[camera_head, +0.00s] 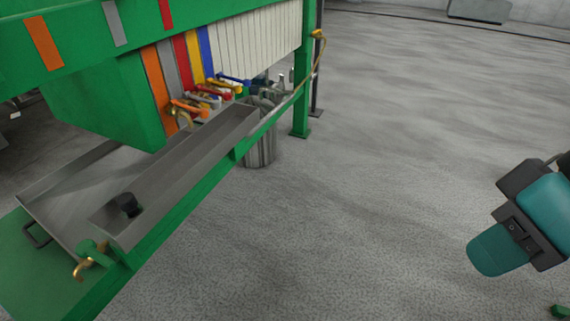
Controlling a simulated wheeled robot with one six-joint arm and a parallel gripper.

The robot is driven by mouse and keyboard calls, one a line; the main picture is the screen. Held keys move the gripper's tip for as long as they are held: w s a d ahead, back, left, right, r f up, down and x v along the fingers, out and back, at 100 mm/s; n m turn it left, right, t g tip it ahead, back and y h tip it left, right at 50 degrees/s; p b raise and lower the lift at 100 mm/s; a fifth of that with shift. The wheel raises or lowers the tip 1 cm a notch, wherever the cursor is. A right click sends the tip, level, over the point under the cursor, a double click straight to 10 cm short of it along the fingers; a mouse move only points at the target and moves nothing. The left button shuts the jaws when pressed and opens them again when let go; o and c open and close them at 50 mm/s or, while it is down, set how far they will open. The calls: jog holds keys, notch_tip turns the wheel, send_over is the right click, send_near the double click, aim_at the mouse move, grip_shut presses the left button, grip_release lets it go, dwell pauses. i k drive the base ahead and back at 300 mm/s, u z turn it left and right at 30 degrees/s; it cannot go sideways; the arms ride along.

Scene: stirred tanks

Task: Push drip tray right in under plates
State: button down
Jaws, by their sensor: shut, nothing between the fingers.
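The drip tray (78,190) is a shallow grey metal tray at the lower left, with a dark handle (37,235) at its near-left end. It sticks out at the left of the plates (255,40), below the green block (110,100). Its far part is hidden behind the long grey trough (185,170). The plates are mostly white, with orange, grey, red, yellow and blue ones at the left. Teal and dark parts of my arm show at the right edge, far from the tray. My gripper's fingers do not show.
A green rail (190,205) runs along the trough, with a brass tap (84,268) at its near end. Coloured taps (205,97) stick out below the plates. A grey bucket (261,150) stands by the green leg (301,100). The floor to the right is clear.

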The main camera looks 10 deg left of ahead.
aim_at(59, 201)
jog(key=z, duration=0.35)
jog(key=i, duration=1.2)
jog(key=u, duration=1.3)
